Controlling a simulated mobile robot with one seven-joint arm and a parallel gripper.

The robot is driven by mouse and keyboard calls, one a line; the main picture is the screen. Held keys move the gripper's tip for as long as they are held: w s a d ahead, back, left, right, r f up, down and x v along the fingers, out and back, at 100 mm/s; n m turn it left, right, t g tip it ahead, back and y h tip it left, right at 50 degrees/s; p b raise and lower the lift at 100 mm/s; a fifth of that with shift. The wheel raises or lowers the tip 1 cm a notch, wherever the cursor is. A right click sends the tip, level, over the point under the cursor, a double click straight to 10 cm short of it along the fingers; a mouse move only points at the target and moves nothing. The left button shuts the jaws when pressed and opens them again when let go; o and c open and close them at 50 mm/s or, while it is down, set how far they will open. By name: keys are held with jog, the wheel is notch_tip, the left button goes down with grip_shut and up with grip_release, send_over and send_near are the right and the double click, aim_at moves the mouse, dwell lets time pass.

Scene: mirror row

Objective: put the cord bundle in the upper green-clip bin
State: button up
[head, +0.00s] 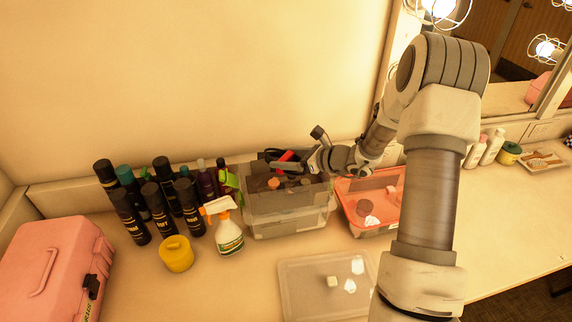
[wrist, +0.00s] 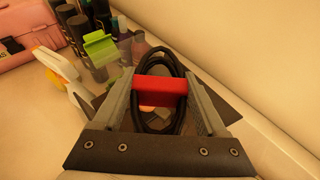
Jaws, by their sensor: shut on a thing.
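The cord bundle, a black looped cord with a red band, is held between my gripper's fingers (wrist: 160,92). The red band (wrist: 158,91) spans between the two fingers and the black loops (wrist: 173,62) stick out beyond it. In the head view my gripper (head: 284,160) holds the bundle (head: 287,155) over the upper clear bin. The upper green-clip bin (head: 280,203) is stacked on another clear bin (head: 285,225), with a green clip (head: 229,181) at its left end. Small items (head: 274,183) show inside the upper bin. The clip also shows in the wrist view (wrist: 99,47).
Several dark bottles (head: 160,190), a spray bottle (head: 229,232) and a yellow jar (head: 176,254) stand left of the bins. A red bin (head: 350,220) is on the right, and a clear lid (head: 300,290) lies in front. A pink case (head: 50,270) is far left.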

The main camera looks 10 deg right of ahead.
notch_tip(320, 180, down, 3)
jog(key=shift+r, duration=0.15)
jog(key=shift+s+f+b, duration=0.15)
jog(key=shift+f+b, duration=0.5)
jog(key=shift+f, duration=0.05)
jog(key=o, duration=1.5)
jog(key=shift+s+f, duration=0.15)
jog(key=shift+f, duration=0.05)
jog(key=shift+r, duration=0.15)
jog(key=shift+r+p, duration=0.6)
jog(key=shift+p, duration=0.2)
jog(key=v, duration=1.1)
jog(key=shift+d+r+b, duration=0.35)
jog(key=shift+r+b, duration=0.05)
jog(key=shift+b, duration=0.05)
